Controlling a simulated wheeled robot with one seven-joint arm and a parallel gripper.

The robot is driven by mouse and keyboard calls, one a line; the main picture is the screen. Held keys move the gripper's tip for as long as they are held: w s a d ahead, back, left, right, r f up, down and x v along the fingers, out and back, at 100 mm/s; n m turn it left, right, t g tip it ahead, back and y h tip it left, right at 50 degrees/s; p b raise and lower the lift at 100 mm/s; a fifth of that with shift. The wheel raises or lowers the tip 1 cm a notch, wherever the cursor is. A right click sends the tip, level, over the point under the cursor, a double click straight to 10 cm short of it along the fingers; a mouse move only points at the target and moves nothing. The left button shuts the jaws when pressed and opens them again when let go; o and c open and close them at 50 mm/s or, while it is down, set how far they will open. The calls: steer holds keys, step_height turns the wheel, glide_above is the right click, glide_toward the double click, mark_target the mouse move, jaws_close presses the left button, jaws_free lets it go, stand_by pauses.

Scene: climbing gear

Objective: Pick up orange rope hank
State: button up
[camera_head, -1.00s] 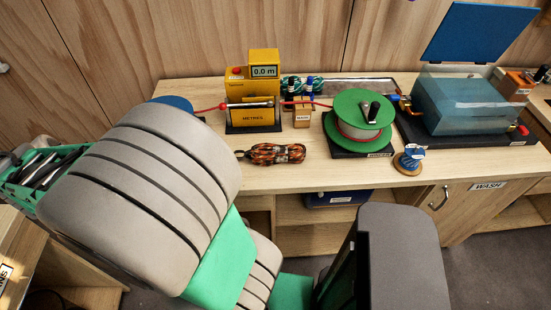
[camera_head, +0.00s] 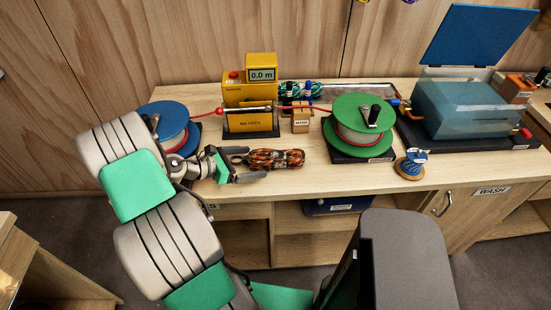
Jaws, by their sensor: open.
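The orange rope hank (camera_head: 278,159), orange with dark flecks, lies lengthwise on the wooden bench top in front of the yellow meter. My gripper (camera_head: 250,164) is at the hank's left end, reaching in from the left. Its two dark fingers are spread apart, one toward the back and one toward the front, and the left end of the hank lies near or between their tips. I cannot tell whether the fingers touch it.
A yellow meter (camera_head: 249,92) stands behind the hank, with a blue reel (camera_head: 167,125) at left and a green reel (camera_head: 360,122) at right, joined by red rope. A small blue spool (camera_head: 410,163) and a blue tank (camera_head: 470,108) are further right. The bench front is clear.

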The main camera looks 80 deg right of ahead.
steer(key=x, duration=0.2)
steer(key=shift+s+d+f, duration=0.15)
steer(key=shift+s+d, duration=0.05)
steer(key=shift+s, duration=0.1)
steer(key=shift+c, duration=0.3)
steer(key=c, duration=1.8)
steer(key=shift+o, duration=0.2)
